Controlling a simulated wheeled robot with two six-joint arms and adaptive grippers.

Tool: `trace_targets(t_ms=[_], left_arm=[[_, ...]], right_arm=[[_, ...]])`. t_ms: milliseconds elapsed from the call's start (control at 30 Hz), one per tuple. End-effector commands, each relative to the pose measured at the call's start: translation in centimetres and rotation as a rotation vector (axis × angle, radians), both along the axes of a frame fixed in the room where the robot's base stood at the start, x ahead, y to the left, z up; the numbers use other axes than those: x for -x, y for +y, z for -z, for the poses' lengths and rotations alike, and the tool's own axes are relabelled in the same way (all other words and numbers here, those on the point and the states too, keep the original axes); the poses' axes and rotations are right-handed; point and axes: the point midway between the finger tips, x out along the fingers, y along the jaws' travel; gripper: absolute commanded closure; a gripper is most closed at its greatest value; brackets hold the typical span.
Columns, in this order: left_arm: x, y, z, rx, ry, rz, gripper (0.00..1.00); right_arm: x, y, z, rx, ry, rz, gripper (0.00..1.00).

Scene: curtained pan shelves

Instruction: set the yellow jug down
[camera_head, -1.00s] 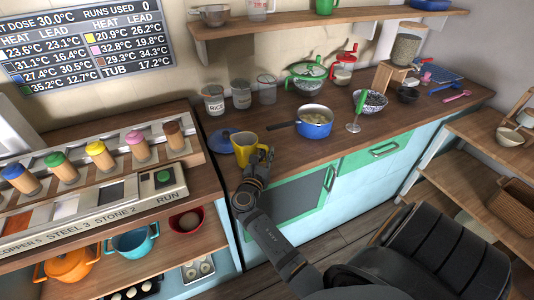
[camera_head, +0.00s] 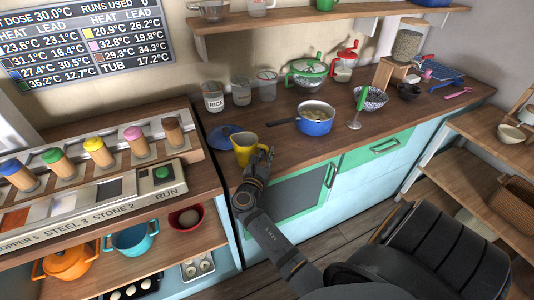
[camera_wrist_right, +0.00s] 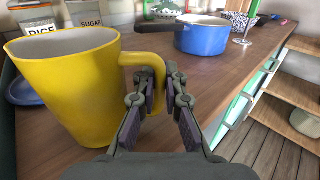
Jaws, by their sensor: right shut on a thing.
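The yellow jug (camera_head: 244,148) is upright at the front left of the wooden counter (camera_head: 330,146). My right gripper (camera_head: 265,158) is at its right side. In the right wrist view the yellow jug (camera_wrist_right: 70,85) fills the left, and its handle passes between the fingers of my right gripper (camera_wrist_right: 158,95), which is shut on the handle. The jug's base looks at or very close to the counter top; I cannot tell whether it touches. My left gripper is not in view.
Canisters (camera_head: 213,97) stand behind. Bare counter lies between the jug and the front edge.

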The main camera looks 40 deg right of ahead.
Motion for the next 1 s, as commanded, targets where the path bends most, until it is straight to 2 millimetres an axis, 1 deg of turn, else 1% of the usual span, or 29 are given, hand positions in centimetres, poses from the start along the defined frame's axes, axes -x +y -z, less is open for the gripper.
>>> trace_targets(t_ms=[167,200,367,400,767,800,933,1000], left_arm=[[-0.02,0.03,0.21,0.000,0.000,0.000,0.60],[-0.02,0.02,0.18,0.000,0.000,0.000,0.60],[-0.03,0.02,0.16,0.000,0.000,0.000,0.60],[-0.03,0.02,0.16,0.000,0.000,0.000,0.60],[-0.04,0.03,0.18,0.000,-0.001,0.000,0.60],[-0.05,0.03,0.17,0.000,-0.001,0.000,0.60],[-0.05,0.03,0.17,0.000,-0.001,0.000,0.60],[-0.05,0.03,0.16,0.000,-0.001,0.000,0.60]], right_arm=[[-0.03,-0.01,0.17,0.001,-0.003,0.000,1.00],[-0.04,-0.01,0.14,0.001,-0.003,0.000,0.88],[-0.03,0.00,0.17,0.001,-0.002,0.000,0.66],[-0.02,-0.01,0.18,0.001,-0.002,0.000,0.64],[0.02,0.01,0.36,-0.001,0.002,0.000,0.64],[0.00,0.01,0.34,0.000,0.001,0.000,0.66],[0.00,0.01,0.30,-0.001,0.001,0.000,0.82],[0.00,0.00,0.29,0.000,0.000,0.000,0.82]])
